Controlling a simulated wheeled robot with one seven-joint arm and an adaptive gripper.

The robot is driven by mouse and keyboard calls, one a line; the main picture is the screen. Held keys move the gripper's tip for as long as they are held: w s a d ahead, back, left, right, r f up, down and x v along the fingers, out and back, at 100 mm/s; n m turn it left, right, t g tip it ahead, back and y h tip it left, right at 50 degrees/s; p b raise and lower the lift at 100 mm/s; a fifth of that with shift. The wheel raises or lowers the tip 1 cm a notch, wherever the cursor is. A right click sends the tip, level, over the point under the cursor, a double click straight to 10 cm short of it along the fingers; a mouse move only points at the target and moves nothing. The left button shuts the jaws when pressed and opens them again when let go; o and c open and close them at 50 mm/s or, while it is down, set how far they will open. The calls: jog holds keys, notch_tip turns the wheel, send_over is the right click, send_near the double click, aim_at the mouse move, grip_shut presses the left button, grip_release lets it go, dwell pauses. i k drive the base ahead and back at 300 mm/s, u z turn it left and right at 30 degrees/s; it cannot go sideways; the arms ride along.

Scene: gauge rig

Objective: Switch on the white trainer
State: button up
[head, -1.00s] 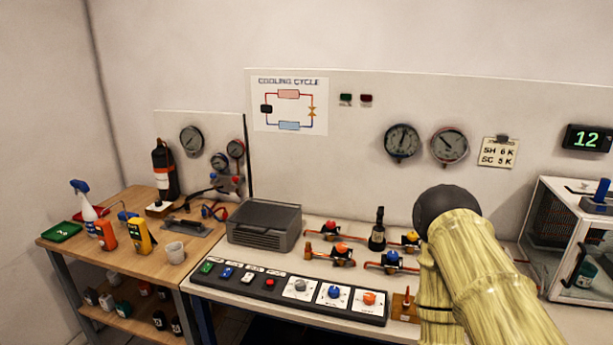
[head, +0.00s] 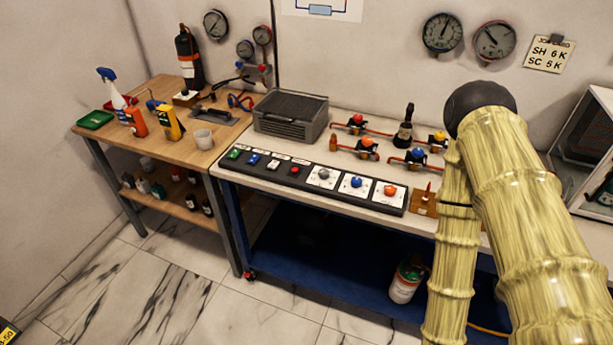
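The white trainer (head: 330,152) is a white-topped bench with a white back panel carrying two round gauges (head: 442,33). Along its front edge lies a black control strip (head: 310,187). On the strip, from left, are a green switch (head: 234,154), a blue switch (head: 253,160), a white switch (head: 273,165), a red button (head: 295,170), and grey, blue and orange knobs. Switch positions are too small to tell. My arm stands at the right, in front of part of the bench. My gripper is not in view.
A grey vented box (head: 290,118) and several valves (head: 368,148) stand behind the strip. A wooden table (head: 160,90) with a spray bottle, meters and cup adjoins at left. A glass-sided cabinet (head: 580,155) is at right. Marble floor (head: 170,290) in front is clear.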

aim_at(274, 165)
jog(key=u, duration=0.25)
jog(key=k, duration=0.75)
jog(key=u, duration=0.65)
jog(key=k, duration=0.6)
jog(key=z, duration=0.4)
jog(key=i, duration=0.5)
jog(key=z, duration=0.6)
jog(key=i, duration=1.15)
jog(key=u, duration=0.8)
jog(key=i, duration=0.3)
